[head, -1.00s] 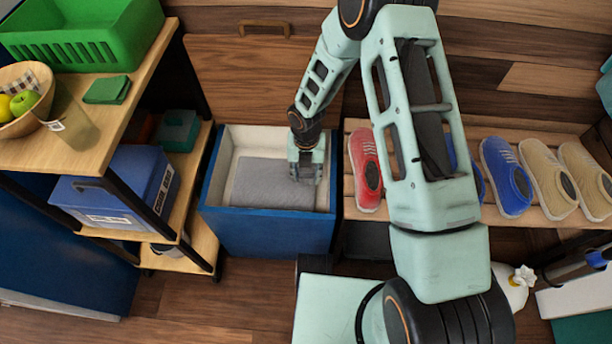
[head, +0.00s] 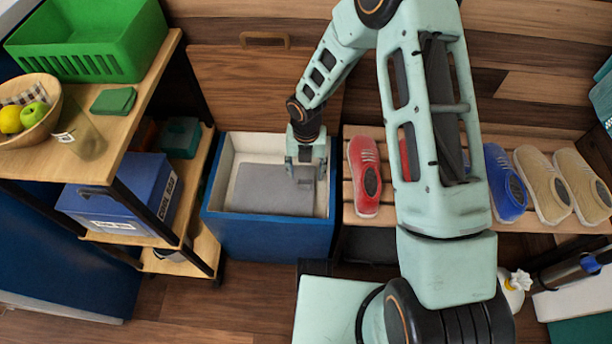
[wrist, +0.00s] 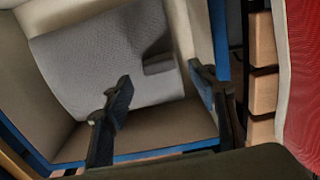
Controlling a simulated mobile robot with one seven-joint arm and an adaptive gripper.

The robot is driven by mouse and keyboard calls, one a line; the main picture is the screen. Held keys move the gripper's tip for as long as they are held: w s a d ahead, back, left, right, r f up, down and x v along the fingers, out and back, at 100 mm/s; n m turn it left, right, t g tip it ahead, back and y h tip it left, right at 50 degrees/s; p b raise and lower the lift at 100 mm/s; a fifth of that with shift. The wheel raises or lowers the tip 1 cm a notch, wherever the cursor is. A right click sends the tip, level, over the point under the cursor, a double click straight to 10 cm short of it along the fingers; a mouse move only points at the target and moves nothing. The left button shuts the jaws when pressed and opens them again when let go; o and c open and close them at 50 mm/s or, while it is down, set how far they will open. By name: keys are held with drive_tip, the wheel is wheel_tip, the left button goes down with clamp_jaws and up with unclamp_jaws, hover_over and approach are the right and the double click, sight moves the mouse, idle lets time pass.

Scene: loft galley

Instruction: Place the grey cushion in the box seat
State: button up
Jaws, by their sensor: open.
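The grey cushion (head: 268,189) lies inside the blue box seat (head: 270,236), whose inside is pale and whose wooden lid (head: 262,85) stands raised behind it. My gripper (head: 304,176) is over the right part of the box opening, above the cushion's right end. In the wrist view my gripper (wrist: 160,92) is open, with its two fingers apart and nothing between them. The cushion (wrist: 100,60) shows beyond the fingers, with a small grey tab (wrist: 159,64) on it. The box's blue rim (wrist: 219,35) runs beside the right finger.
A slatted rack with a red shoe (head: 364,175), a blue shoe (head: 505,183) and beige shoes (head: 543,184) stands close right of the box. A wooden shelf cart (head: 150,105) with a green basket (head: 90,40) and a blue case (head: 125,198) stands to the left.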

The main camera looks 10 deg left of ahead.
wheel_tip(320, 180, up, 6)
drive_tip(key=p, duration=0.1)
drive_tip(key=shift+r+p, duration=0.2)
drive_tip(key=shift+p, duration=0.15)
